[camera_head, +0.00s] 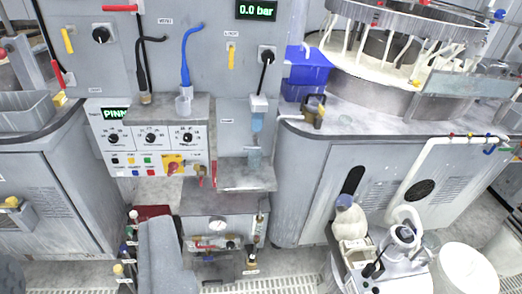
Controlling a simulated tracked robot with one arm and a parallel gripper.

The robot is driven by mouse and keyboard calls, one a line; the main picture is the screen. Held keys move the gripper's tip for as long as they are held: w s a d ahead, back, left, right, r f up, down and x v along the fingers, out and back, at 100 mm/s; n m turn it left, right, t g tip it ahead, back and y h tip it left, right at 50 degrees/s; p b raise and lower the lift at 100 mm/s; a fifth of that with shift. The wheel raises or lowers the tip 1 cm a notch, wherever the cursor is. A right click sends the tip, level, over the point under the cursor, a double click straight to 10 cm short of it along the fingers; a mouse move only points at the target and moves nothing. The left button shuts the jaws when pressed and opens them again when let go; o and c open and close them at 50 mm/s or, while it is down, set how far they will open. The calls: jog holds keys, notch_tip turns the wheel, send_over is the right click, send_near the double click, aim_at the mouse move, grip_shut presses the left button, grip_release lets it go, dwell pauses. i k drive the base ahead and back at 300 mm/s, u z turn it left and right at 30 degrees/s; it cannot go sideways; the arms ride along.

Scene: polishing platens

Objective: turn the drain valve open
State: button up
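No label I can read says drain, so I cannot tell for certain which valve is the drain valve. A small brass-coloured valve (201,171) with a red upright lever (214,174) sits at the lower right of the control panel. A yellow lever (231,58) hangs vertically on the upper grey panel, and another yellow lever (68,40) is at the upper left. A red lever (58,74) slants below it. Several small valves with coloured knobs (131,243) stand low at the left. My gripper's fingers do not show in this view.
A control panel (152,140) with dials carries a green display. A bench (330,130) with blue bins and a round platen machine is at right. A trolley (385,270) with bottles stands lower right.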

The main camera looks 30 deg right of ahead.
aim_at(256, 148)
jog(key=u, duration=0.05)
jog(key=i, duration=1)
jog(key=z, duration=0.05)
